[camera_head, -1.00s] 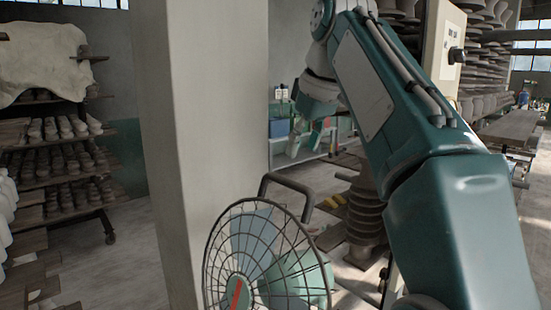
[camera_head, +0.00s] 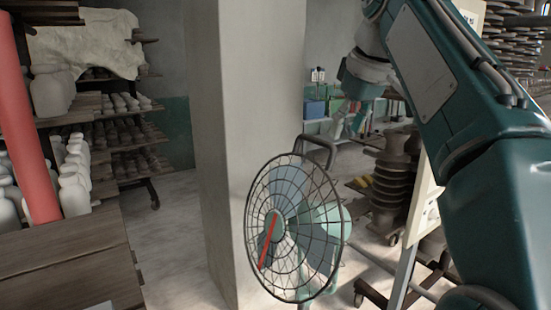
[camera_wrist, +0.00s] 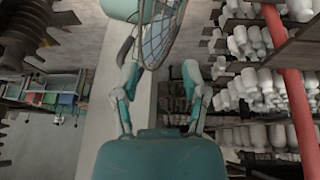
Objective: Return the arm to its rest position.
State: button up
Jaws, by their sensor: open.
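My arm (camera_head: 465,110) reaches up along the right side of the head view and bends over at the top. My gripper (camera_head: 352,122) hangs at the far end of it, small, in front of the back shelf. In the wrist view, which looks upside down, my gripper (camera_wrist: 160,85) has its two teal fingers spread apart. Nothing is held between them. A caged fan (camera_wrist: 163,28) shows beyond the fingers at the top of that view.
The fan (camera_head: 295,225) stands before a pale pillar (camera_head: 245,120). A red pole (camera_head: 28,130) and a wooden table (camera_head: 70,250) are close at left. Racks of pottery (camera_head: 125,140) stand behind. A dark ribbed stack (camera_head: 397,180) is beyond the fan. Floor shows between table and pillar.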

jog(key=s+d+f+m, duration=0.1)
jog(key=s+f+m, duration=0.1)
jog(key=s+f, duration=0.4)
jog(key=s+d+f+m+t+h, duration=0.1)
jog(key=s+f, duration=0.6)
jog(key=f, duration=0.8)
jog(key=s+d+f+m, duration=0.1)
jog(key=s+f+m, duration=0.2)
jog(key=s+f, duration=0.4)
notch_tip(320, 180, down, 4)
jog(key=shift+d+r+m+h, duration=0.1)
jog(key=shift+d+m+h, duration=0.3)
dwell(1.3)
